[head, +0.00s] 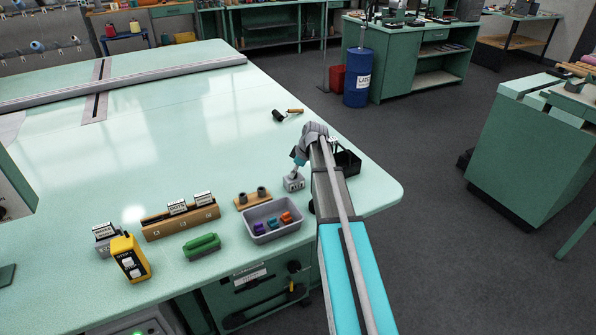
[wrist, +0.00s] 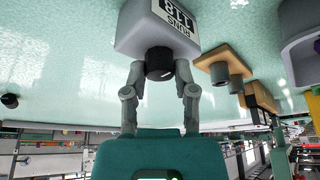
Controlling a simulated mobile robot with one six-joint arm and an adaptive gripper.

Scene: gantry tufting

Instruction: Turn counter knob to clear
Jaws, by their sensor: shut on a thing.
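The counter (head: 293,184) is a small grey box on the pale green table. In the wrist view the counter (wrist: 135,38) appears upside down, with a white label showing RUNS and a number that looks like 118. Its black knob (wrist: 159,63) sticks out of one face with a small white mark. My gripper (wrist: 160,75) has a finger on each side of the knob and is shut on it. In the head view my gripper (head: 297,170) reaches down to the counter, and the knob is hidden there.
A wooden block with two dark pegs (head: 240,203) and a grey tray (head: 260,236) of coloured pieces stand left of the counter. A black bin (head: 349,165) is close on the right, behind my arm. A roller (head: 279,116) lies further back. The table's middle is clear.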

